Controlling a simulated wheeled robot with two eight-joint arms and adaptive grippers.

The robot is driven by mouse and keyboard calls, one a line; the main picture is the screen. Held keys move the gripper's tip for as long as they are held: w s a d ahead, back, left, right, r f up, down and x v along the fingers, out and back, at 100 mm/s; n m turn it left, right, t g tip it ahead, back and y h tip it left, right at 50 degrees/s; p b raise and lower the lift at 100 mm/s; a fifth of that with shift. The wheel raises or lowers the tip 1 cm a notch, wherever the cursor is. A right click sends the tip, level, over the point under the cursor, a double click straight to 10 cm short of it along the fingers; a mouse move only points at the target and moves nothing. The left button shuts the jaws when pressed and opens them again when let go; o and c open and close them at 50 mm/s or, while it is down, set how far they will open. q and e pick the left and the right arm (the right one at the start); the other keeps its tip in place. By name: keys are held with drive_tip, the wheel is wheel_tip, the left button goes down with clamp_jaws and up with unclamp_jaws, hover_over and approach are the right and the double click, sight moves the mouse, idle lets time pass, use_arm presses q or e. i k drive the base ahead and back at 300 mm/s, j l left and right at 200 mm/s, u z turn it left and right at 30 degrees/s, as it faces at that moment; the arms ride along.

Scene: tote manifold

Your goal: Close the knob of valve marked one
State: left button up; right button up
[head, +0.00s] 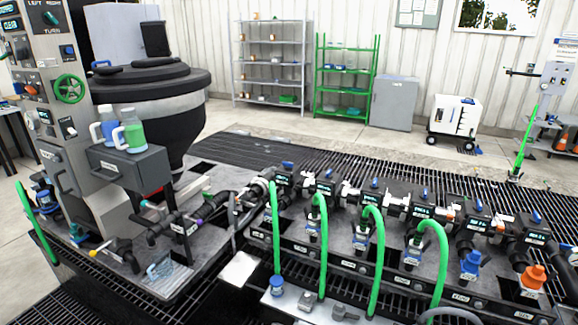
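The valve manifold (375,205) runs across the right half of the head view as a row of black valve bodies. Several have small blue knobs on top, such as one at the left end (288,166), one near the middle (375,183) and one further right (479,205). White labels sit on the valve bodies and on the dark front rail, but they are too small to read, so I cannot tell which valve is marked one. Whether each knob is open or closed is also unclear. Neither of my grippers is in view.
Green hoses (374,255) arch in front of the manifold. An orange fitting (532,277) is at the right. A control panel with a green handwheel (70,88) and a black hopper (150,95) stand at the left. Black grating (330,155) lies behind; shelves (272,62) line the wall.

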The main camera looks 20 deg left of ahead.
sight(288, 165)
drive_tip(key=i+j+z, duration=0.1)
drive_tip(key=i+j, duration=0.15)
drive_tip(key=i+j+z, duration=0.1)
drive_tip(key=j, duration=0.3)
drive_tip(key=i+j, duration=0.3)
drive_tip(key=i+j+z, duration=0.15)
drive_tip(key=j, duration=0.25)
drive_tip(key=i+j+z, duration=0.1)
drive_tip(key=i+j, duration=0.15)
drive_tip(key=j, duration=0.15)
